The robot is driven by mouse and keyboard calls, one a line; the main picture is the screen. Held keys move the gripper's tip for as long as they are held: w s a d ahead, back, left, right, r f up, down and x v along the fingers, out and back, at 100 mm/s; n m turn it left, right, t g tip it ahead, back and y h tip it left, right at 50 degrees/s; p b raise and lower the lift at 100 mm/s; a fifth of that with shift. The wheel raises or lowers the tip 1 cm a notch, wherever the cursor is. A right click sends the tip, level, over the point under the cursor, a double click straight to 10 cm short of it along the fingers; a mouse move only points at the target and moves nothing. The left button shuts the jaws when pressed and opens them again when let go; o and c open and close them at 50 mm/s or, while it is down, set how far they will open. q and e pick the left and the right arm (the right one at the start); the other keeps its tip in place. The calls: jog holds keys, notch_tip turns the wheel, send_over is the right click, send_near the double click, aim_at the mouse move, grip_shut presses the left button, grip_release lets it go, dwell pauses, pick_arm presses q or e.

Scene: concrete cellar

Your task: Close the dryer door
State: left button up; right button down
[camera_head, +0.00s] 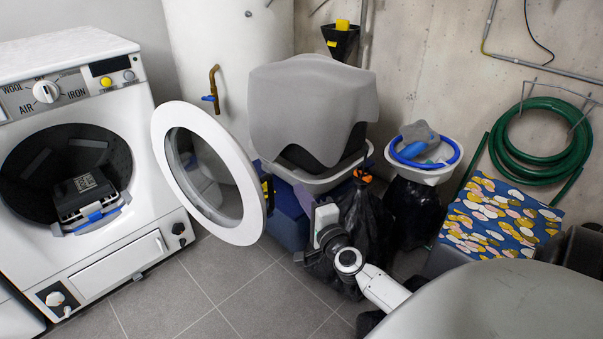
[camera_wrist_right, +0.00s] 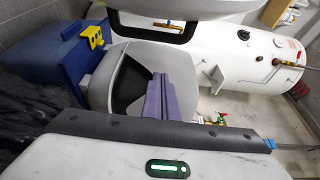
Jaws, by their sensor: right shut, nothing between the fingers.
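The white dryer (camera_head: 95,180) stands at the left of the head view with its round drum opening uncovered. Its door, a white ring with a glass pane (camera_head: 235,175), is swung wide open to the right. My right gripper (camera_head: 314,228) is to the right of the door, apart from it, below the grey-covered basket. In the right wrist view its purplish fingers (camera_wrist_right: 170,97) are together and empty. A dark boxy thing with a pale label and blue strip (camera_head: 88,196) is inside the drum. My left gripper is not in view.
A white water tank (camera_head: 220,45) with a brass pipe stands behind the door. A grey-draped basket (camera_head: 310,100), blue box (camera_wrist_right: 60,75), black bags (camera_head: 365,220) and white basin (camera_head: 425,170) crowd the right. Tiled floor (camera_head: 220,285) before the dryer is clear.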

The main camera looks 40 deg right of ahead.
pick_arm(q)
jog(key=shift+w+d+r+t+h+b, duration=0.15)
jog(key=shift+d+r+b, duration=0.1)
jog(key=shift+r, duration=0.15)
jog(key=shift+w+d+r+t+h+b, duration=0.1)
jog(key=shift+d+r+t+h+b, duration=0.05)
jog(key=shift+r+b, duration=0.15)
pick_arm(e)
jog(key=w+a, duration=0.2)
jog(key=w, duration=0.3)
jog(key=shift+w, duration=0.4)
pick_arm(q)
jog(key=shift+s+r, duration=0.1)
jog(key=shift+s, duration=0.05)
